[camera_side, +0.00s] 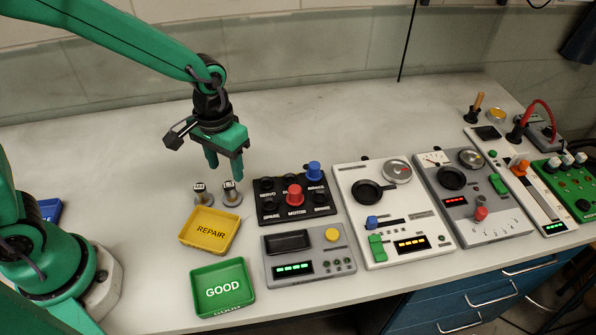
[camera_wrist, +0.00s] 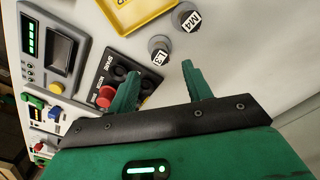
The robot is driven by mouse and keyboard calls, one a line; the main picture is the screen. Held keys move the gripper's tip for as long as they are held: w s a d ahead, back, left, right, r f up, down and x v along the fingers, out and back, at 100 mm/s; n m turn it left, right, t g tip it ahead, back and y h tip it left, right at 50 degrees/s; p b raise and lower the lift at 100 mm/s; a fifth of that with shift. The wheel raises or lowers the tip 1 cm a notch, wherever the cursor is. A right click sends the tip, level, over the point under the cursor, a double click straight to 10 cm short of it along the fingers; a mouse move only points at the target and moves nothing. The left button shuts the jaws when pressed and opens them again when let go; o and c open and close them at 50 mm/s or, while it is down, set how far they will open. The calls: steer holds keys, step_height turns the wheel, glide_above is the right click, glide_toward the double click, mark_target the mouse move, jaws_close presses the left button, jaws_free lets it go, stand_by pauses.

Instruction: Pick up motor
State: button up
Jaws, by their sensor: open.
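My gripper (camera_side: 224,168) is open and empty, pointing down above the two small labelled cylinders. Its two fingers also show in the wrist view (camera_wrist: 158,82). A red cylindrical piece (camera_side: 294,193) stands on the black panel (camera_side: 264,187), beside the word MOTOR, to the right of my gripper. Two grey cylinders with white tops stand on the bench, one marked M4 (camera_wrist: 185,17) and one marked L3 (camera_wrist: 160,48). The side view does not settle which of these is the motor.
A blue piece (camera_side: 314,170) stands on the same black panel. A yellow REPAIR tray (camera_side: 209,231) and a green GOOD tray (camera_side: 223,290) lie in front. A grey device (camera_side: 308,262) and several panels fill the right. The bench behind my gripper is clear.

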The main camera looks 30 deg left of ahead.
mark_target(229, 185)
steer(key=shift+s+f, duration=0.1)
steer(key=shift+f, duration=3.45)
jaws_close()
steer(key=shift+r, duration=0.15)
steer(key=shift+r, duration=0.75)
steer(key=r, duration=0.3)
steer(key=shift+s+d, duration=0.25)
steer(key=shift+d, duration=0.1)
steer(key=s+d+r, duration=0.6)
steer(key=s+d, duration=0.1)
steer(key=s, duration=0.1)
steer(key=shift+r, duration=0.15)
